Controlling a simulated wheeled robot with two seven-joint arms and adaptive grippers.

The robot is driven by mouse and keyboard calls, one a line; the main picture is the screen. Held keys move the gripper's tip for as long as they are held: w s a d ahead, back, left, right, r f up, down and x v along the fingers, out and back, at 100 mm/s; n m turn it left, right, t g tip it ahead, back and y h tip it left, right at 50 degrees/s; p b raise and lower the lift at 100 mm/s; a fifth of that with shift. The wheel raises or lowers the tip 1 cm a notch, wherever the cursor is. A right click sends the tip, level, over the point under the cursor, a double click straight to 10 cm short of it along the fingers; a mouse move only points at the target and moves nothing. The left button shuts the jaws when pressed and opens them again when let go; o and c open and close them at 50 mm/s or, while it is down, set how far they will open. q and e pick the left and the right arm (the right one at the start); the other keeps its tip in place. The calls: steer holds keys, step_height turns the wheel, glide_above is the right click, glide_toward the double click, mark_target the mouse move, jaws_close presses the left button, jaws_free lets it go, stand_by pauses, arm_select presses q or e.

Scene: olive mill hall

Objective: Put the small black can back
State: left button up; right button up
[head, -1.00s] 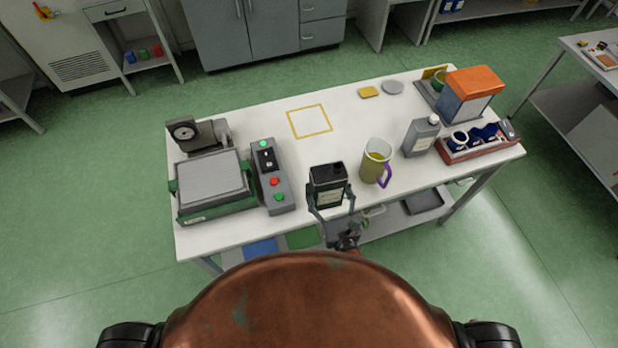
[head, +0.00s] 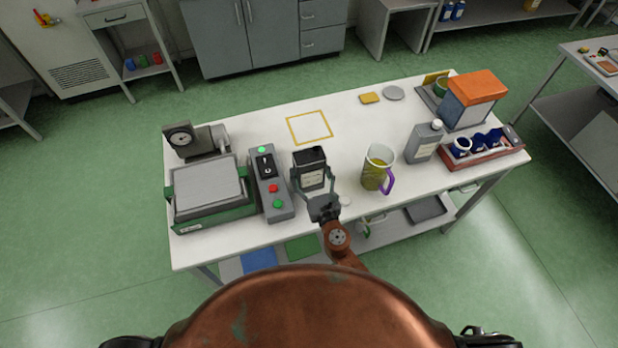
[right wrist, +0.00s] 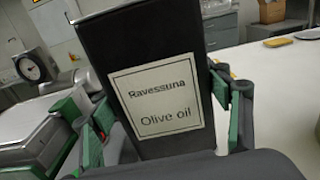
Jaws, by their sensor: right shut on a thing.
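The small black can (head: 310,166) has a pale label reading "Ravessuna Olive oil", and it fills the middle of the right wrist view (right wrist: 155,60). My right gripper (head: 313,186) is shut on it, with a finger on either side of the can. The can looks upright in the head view, over the table's front middle; I cannot tell whether its base touches the tabletop. A yellow outlined square (head: 310,127) lies empty on the white table (head: 240,130), behind the can. My left gripper is not in view.
A grey control box (head: 270,183) with coloured buttons stands just left of the can. A jug with a purple handle (head: 377,168) and a grey bottle (head: 424,142) stand to its right. A dial gauge (head: 181,139) is at back left. The table between can and square is clear.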

steer(key=shift+w+f, duration=0.4)
steer(key=shift+w, duration=0.05)
steer(key=f+b, duration=0.1)
steer(key=f, duration=0.1)
steer(key=f+b, duration=0.1)
steer(key=shift+w+f+b, duration=0.25)
steer(key=shift+w+b, duration=0.05)
steer(key=shift+f, duration=0.15)
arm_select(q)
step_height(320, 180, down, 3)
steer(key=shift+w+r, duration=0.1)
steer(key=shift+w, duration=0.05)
arm_select(e)
steer(key=shift+a, duration=0.1)
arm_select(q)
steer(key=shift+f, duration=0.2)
arm_select(e)
steer(key=o, duration=1.7)
steer(key=shift+s+f, duration=0.1)
